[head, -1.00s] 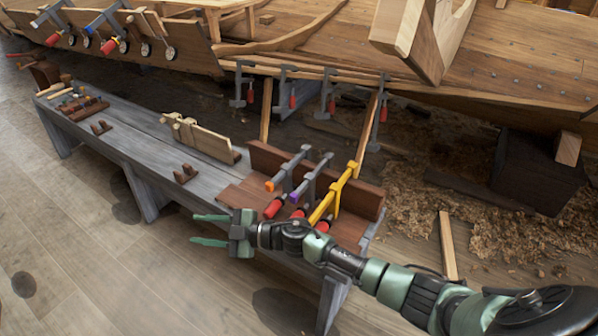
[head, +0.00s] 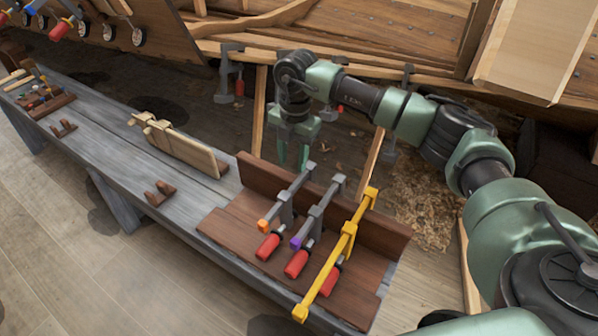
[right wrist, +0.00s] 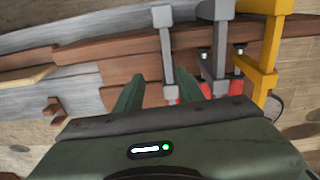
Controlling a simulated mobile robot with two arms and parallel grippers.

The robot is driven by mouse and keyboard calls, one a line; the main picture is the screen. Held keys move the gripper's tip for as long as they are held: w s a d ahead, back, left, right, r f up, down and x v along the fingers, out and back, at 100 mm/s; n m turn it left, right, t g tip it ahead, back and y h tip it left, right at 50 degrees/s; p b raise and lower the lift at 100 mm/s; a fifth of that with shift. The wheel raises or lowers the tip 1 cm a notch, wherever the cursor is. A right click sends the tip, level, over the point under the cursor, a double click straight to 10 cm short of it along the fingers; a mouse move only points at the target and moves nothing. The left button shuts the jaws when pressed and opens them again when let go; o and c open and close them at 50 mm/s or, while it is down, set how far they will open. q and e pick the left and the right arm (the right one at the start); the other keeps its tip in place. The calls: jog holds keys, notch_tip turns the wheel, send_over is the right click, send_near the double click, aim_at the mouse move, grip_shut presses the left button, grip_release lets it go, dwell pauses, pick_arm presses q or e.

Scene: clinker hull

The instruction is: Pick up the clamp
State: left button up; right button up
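Three bar clamps rest on a brown wooden rack (head: 225,232) at the near end of the grey bench. One is grey with an orange tip (head: 290,196), one is grey with a purple tip (head: 322,213), and one is yellow (head: 344,240); all have red handles. In the right wrist view, the orange-tipped clamp (right wrist: 166,55), the purple-tipped clamp (right wrist: 220,45) and the yellow clamp (right wrist: 268,45) stand ahead. My right gripper (head: 293,160) points down near the rack's back board, behind the orange-tipped clamp; its fingers (right wrist: 160,90) are apart and empty. My left gripper is out of view.
Wooden pieces (head: 180,147) and a small brown block (head: 160,193) stand on the bench (head: 110,165) left of the rack. The planked hull rises behind, with more clamps hanging along its edge. Wood shavings lie on the floor.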

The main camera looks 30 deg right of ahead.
aim_at(299, 178)
jog(key=shift+w+d+f+h, duration=0.2)
jog(key=shift+d+f, duration=0.15)
jog(key=shift+d, duration=0.2)
jog(key=shift+w+d+f+h, duration=0.15)
jog(key=shift+d+f, duration=0.2)
jog(key=shift+d, duration=0.2)
jog(key=shift+s+f, duration=0.2)
jog(key=shift+f, duration=0.15)
jog(key=f, duration=0.3)
jog(key=shift+s+f+b, duration=0.2)
jog(key=shift+f+b, duration=0.2)
jog(key=shift+f, duration=0.55)
grip_shut()
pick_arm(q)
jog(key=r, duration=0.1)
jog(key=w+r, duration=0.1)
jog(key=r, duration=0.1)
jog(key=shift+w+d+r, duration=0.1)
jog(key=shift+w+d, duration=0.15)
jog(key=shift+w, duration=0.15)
pick_arm(e)
jog(key=shift+w+a+r, duration=0.1)
jog(key=shift+r, duration=0.05)
